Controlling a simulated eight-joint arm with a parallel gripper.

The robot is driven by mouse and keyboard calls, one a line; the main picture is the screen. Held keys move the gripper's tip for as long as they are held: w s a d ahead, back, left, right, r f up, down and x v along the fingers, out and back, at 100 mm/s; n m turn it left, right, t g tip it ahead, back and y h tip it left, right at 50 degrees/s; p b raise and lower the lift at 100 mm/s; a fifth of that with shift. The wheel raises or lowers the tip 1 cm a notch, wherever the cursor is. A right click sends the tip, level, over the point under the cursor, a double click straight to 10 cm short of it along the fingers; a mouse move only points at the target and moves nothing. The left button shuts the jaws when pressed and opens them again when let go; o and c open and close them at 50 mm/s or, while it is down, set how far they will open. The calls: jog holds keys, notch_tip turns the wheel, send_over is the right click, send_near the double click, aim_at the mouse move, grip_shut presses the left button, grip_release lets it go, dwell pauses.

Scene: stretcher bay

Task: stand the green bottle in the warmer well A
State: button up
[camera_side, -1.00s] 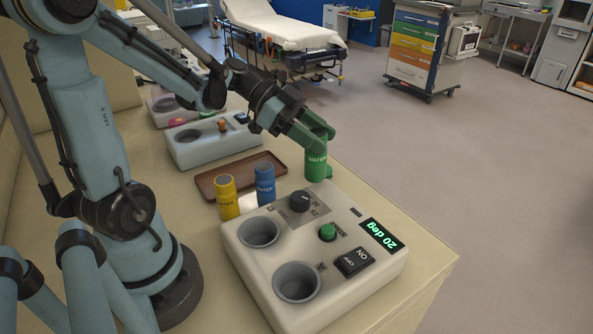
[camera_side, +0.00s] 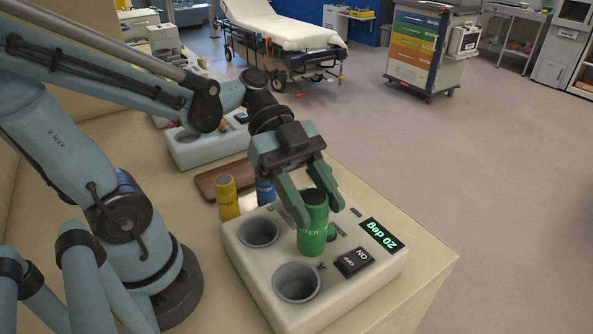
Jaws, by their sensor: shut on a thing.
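The green bottle (camera_side: 312,238) is held upright between the green fingers of my gripper (camera_side: 313,202). It is over the top of the white warmer (camera_side: 236,262), to the right of the two wells. I cannot tell how far its base is above the surface. The front well (camera_side: 297,283) is empty, with a mark beside it that looks like an upside-down A. The rear well (camera_side: 259,233) is also empty. The bottle and fingers hide the warmer's dial and part of its green button (camera_side: 331,232).
A yellow bottle (camera_side: 227,198) and a partly hidden blue bottle (camera_side: 265,192) stand behind the warmer. A brown tray (camera_side: 212,184) lies behind them. The warmer has a 20 deg display (camera_side: 381,235) and an ON/OFF switch (camera_side: 354,262). Another white unit (camera_side: 196,153) stands farther back.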

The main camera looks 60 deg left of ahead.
jog(key=s+d+f+m+g, duration=0.2)
jog(key=s+f, duration=0.2)
jog(key=f, duration=0.2)
dwell(0.6)
jog(key=shift+f, duration=0.6)
dwell(1.3)
jog(key=o, duration=0.9)
jog(key=shift+r, duration=0.1)
